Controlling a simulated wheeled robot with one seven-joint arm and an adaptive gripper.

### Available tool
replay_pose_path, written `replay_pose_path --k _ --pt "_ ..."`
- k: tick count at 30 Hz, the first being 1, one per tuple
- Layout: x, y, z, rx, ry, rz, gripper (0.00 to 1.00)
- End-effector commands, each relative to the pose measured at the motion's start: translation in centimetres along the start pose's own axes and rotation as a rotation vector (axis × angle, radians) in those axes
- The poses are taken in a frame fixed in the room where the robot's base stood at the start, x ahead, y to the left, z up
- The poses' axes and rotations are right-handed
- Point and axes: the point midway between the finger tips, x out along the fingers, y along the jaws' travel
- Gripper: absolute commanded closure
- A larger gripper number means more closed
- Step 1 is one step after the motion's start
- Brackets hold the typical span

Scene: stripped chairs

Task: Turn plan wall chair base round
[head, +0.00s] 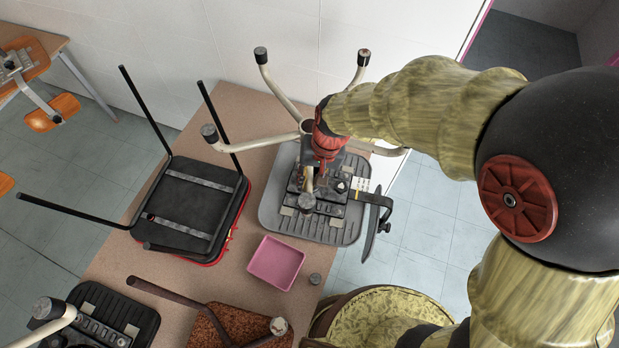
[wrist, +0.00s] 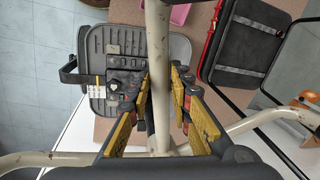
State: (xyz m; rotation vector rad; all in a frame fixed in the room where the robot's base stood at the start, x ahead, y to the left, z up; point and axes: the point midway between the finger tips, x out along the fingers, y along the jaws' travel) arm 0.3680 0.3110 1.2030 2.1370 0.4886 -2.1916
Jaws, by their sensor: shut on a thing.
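A cream tubular chair base (head: 285,95) with several dark-tipped legs stands upside down over an upturned grey seat (head: 272,200) with a dark mechanism (head: 320,195). My gripper (head: 322,172) reaches in from the right, among the legs. In the wrist view my gripper (wrist: 159,90) has its yellow-padded fingers on both sides of one cream leg of the base (wrist: 158,40), shut on it. Other legs spread left and right from near the hub, which is partly hidden by my gripper. The grey seat (wrist: 95,48) shows behind, with a white-and-yellow label on its mechanism.
A black upturned seat with a thin black frame (head: 190,195) lies to the left on the brown table (head: 240,105). A pink tray (head: 275,263) and small grey cylinder (head: 315,279) are in front. More chair parts fill the near edge; a white wall (head: 160,40) is close behind.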

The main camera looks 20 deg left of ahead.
Motion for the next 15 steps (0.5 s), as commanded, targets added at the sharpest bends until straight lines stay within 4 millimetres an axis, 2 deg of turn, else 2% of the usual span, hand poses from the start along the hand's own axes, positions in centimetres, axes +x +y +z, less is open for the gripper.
replay_pose_path --k 4,15 --pt "-0.02 -0.01 -0.01 0.000 0.000 0.000 1.00" --pt "-0.03 -0.01 -0.02 0.001 0.001 0.000 1.00"
